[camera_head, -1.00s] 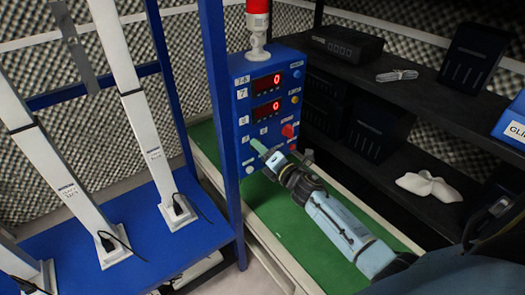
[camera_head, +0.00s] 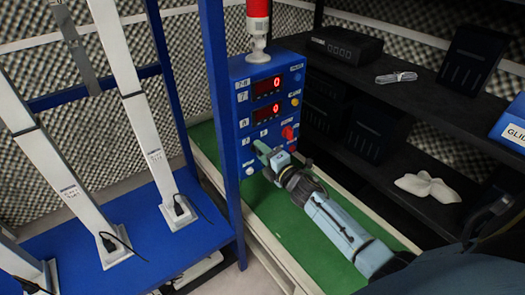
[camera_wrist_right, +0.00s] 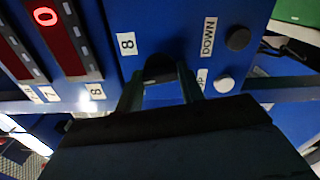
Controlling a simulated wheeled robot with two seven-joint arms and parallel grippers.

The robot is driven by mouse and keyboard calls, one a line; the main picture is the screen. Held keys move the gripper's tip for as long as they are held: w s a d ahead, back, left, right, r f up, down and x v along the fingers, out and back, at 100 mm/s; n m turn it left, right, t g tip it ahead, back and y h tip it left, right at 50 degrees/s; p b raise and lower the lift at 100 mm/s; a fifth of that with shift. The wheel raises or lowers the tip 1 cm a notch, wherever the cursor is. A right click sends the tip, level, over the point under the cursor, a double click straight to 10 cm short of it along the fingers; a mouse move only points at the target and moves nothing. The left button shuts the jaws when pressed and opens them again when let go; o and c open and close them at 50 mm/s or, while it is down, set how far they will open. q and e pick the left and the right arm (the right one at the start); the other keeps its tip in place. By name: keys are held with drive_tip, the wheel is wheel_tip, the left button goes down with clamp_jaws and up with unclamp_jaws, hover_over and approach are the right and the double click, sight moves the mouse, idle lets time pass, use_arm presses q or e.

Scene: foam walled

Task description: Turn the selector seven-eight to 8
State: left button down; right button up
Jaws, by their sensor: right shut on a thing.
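The blue control box (camera_head: 290,80) stands on the green surface, with two red displays that each read 0. My right gripper (camera_head: 268,154) is at the lower part of its front face. In the right wrist view, my right gripper (camera_wrist_right: 160,88) is shut on a dark selector knob (camera_wrist_right: 158,66), with one finger on each side. A label with 8 (camera_wrist_right: 127,43) sits beside the knob. The fingers cover part of the knob, and I cannot tell which way it points. My left gripper is not in view.
In the right wrist view, a black button (camera_wrist_right: 238,38) by the DOWN label and a white button (camera_wrist_right: 224,84) are close to the fingers. A blue post (camera_head: 222,130) stands left of the box. Dark shelves (camera_head: 410,105) stand to the right.

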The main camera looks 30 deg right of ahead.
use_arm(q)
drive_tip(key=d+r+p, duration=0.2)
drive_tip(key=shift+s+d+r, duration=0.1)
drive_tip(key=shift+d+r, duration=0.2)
use_arm(e)
drive_tip(key=m, duration=0.7)
drive_tip(key=shift+m, duration=0.3)
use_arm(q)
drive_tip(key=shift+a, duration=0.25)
use_arm(e)
drive_tip(key=shift+m, duration=0.3)
drive_tip(key=o, duration=1)
drive_tip(key=shift+s, duration=0.15)
use_arm(q)
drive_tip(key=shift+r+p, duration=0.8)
drive_tip(key=shift+p, duration=0.15)
use_arm(e)
drive_tip(key=s+d, duration=0.1)
drive_tip(key=s, duration=1.2)
